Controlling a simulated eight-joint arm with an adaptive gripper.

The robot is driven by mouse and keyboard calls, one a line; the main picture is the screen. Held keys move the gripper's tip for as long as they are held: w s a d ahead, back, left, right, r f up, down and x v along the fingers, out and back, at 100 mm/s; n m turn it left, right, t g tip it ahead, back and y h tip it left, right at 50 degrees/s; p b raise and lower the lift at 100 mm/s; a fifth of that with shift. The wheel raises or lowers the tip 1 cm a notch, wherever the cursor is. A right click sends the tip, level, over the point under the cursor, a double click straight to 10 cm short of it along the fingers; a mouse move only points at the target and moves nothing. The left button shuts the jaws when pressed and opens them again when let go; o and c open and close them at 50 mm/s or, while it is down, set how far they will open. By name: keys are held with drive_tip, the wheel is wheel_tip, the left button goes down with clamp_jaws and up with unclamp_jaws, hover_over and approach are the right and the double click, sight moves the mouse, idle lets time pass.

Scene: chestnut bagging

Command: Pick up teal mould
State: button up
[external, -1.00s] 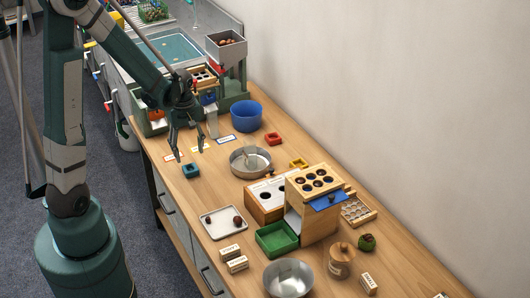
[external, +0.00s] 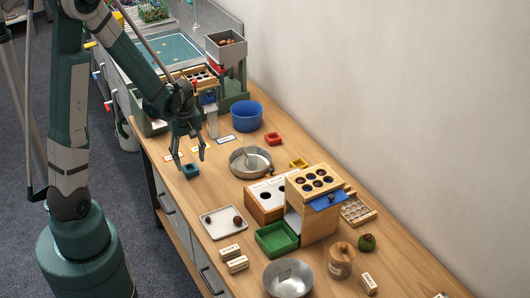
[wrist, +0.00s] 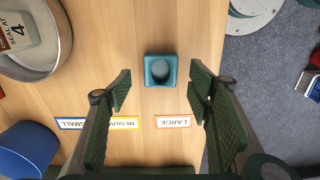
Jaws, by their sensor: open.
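The teal mould (external: 191,171) is a small square block with a round hollow. It sits on the wooden table near its left edge in the external view. In the wrist view the teal mould (wrist: 160,71) lies ahead of and between the fingers, with bare table on both sides of it. My gripper (external: 190,158) is open and empty, above the table close to the mould. In the wrist view my gripper (wrist: 160,90) has its two green-padded fingers spread wide, with neither touching the mould.
Label cards, including LARGE (wrist: 173,121), lie flat beside the mould. A metal pan (external: 250,163), a blue bin (external: 246,116), a red mould (external: 273,139) and a yellow mould (external: 298,163) stand farther off. The table edge is close by on the mould's left.

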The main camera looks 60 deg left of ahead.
sight(190, 168)
drive_tip(key=shift+f+b, duration=0.5)
drive_tip(key=shift+f, duration=1.35)
drive_tip(key=shift+c, duration=0.7)
drive_tip(key=c, duration=0.9)
